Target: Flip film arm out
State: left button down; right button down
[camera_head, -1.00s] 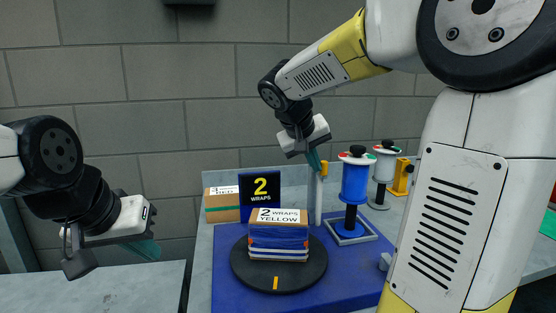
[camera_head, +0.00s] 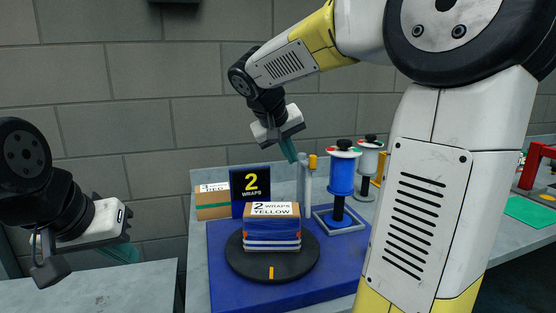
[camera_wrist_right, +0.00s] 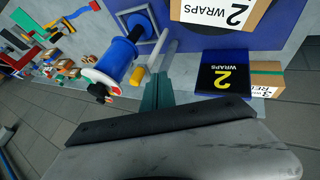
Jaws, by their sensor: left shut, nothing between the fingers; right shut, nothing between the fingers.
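The film arm (camera_head: 307,182), a slim grey post with a yellow-orange knob (camera_head: 313,161), stands between the turntable and the blue film roll (camera_head: 341,177). In the right wrist view the knob (camera_wrist_right: 137,76) lies just left of my shut fingertips. My right gripper (camera_head: 289,151) is shut and empty, pointing down just left of the knob; contact cannot be told. The box labelled "2 WRAPS YELLOW" (camera_head: 272,224) sits on the black turntable (camera_head: 240,266), with blue bands around it. My left gripper (camera_head: 122,253) is shut and empty at the far left, above the grey table.
A "2 WRAPS" sign (camera_head: 250,188) and another carton (camera_head: 212,205) stand behind the turntable. A white film roll (camera_head: 368,160) stands behind the blue one. My right arm covers part of the bench's right side. The left table (camera_head: 90,292) is bare where visible.

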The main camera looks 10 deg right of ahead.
jog(key=v, duration=0.7)
jog(key=shift+s+a+r, duration=0.2)
jog(key=shift+s+r, duration=0.05)
jog(key=shift+s, duration=0.05)
jog(key=s+a+f+t+y, duration=0.1)
jog(key=s+a+f+y, duration=0.2)
jog(key=s+f+y, duration=0.4)
jog(key=s+f, duration=0.7)
jog(key=s, duration=0.3)
jog(key=shift+n, duration=0.3)
